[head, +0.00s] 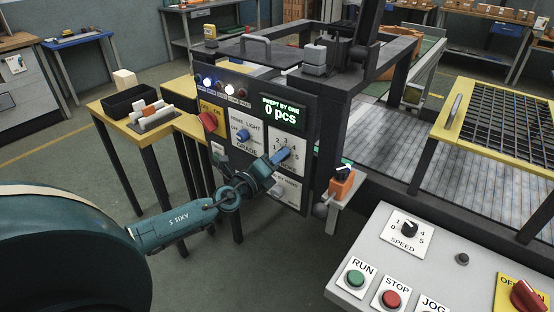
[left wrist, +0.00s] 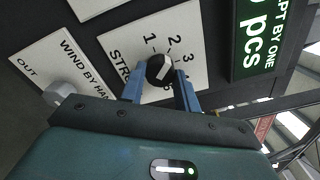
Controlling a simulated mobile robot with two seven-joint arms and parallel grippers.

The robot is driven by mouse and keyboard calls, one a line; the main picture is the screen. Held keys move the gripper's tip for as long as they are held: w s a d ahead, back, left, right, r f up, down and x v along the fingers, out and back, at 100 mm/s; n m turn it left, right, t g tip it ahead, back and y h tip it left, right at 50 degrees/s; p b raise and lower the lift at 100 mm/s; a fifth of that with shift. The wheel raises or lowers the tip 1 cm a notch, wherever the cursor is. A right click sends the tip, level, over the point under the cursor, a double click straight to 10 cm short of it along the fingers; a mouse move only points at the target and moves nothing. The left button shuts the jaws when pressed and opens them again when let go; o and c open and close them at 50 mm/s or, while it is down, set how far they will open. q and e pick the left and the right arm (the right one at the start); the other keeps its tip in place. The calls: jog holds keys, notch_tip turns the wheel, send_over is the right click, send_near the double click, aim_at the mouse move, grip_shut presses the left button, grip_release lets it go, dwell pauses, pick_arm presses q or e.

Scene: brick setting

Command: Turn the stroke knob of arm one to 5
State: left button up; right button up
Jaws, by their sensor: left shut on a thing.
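The stroke knob (left wrist: 158,70) is a round black knob with a white bar, on a white plate (left wrist: 124,36) with numbers and a partly hidden "STR..." label in the left wrist view. The bar slants toward the upper right, roughly toward the 2 and 3; its exact setting is hard to tell. My left gripper (left wrist: 161,86) has its two blue fingers on either side of the knob, shut on it. In the head view my left gripper (head: 276,161) reaches the number plate (head: 288,142) from the lower left and hides the knob. My right gripper is not in view.
The dark control panel (head: 252,98) also bears a green "0 pcs" display (head: 283,113), a blue grade knob (head: 242,135) and a red switch (head: 208,121). A wind-by-hand plate (left wrist: 60,64) lies beside the stroke plate. A grey console (head: 365,268) stands at front right.

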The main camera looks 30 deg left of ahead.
pick_arm(q)
jog(key=m+p, duration=0.5)
jog(key=m, duration=2.1)
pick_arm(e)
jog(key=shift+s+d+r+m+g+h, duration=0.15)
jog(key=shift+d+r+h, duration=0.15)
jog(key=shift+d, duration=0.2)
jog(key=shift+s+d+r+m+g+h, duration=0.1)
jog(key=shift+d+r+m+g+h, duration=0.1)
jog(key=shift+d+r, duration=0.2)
pick_arm(q)
jog(key=shift+m, duration=0.5)
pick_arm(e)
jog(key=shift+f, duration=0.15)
